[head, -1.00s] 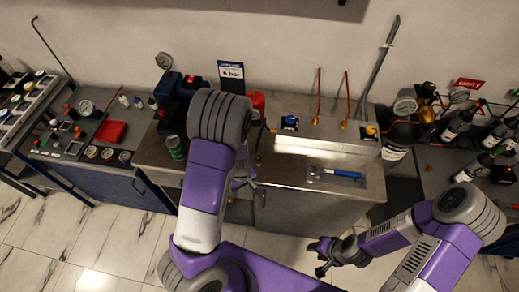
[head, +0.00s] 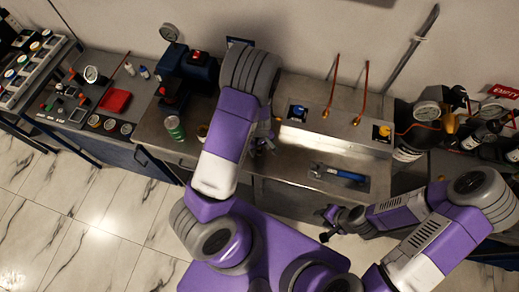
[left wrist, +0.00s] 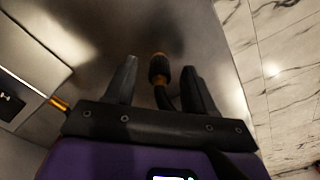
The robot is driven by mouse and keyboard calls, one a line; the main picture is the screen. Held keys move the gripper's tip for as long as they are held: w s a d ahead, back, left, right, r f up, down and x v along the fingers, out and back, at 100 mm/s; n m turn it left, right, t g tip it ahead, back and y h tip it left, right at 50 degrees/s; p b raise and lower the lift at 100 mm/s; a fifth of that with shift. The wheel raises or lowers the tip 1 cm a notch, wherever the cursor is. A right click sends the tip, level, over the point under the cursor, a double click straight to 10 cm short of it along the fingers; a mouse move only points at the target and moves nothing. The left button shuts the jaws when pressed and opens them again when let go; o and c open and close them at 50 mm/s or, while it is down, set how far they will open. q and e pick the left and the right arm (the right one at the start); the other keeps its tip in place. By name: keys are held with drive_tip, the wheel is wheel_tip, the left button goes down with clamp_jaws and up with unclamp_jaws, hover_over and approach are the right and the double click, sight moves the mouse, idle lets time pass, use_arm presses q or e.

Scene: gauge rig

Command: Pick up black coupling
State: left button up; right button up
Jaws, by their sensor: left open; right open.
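The black coupling (left wrist: 159,68) shows in the left wrist view, a dark piece with brass-coloured ends on the metal bench top (left wrist: 105,35). A dark length runs from it towards the gripper's base. My left gripper (left wrist: 160,66) is open, and its two fingers appear on either side of the coupling, with gaps on both sides. Whether the fingers are level with it is unclear. In the head view my left gripper (head: 263,144) is over the bench, partly behind my own arm, and the coupling cannot be made out. My right gripper (head: 328,226) is open and empty in front of the bench.
A wrench-like blue-handled tool (head: 340,174) lies in a tray right of my left gripper. A raised metal box (head: 330,133) with blue and yellow fittings stands behind it. A green can (head: 175,128) stands to the left.

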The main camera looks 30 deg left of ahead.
use_arm(q)
drive_tip(key=shift+f, duration=0.8)
drive_tip(key=shift+c, duration=0.4)
clamp_jaws()
drive_tip(key=shift+r, duration=0.1)
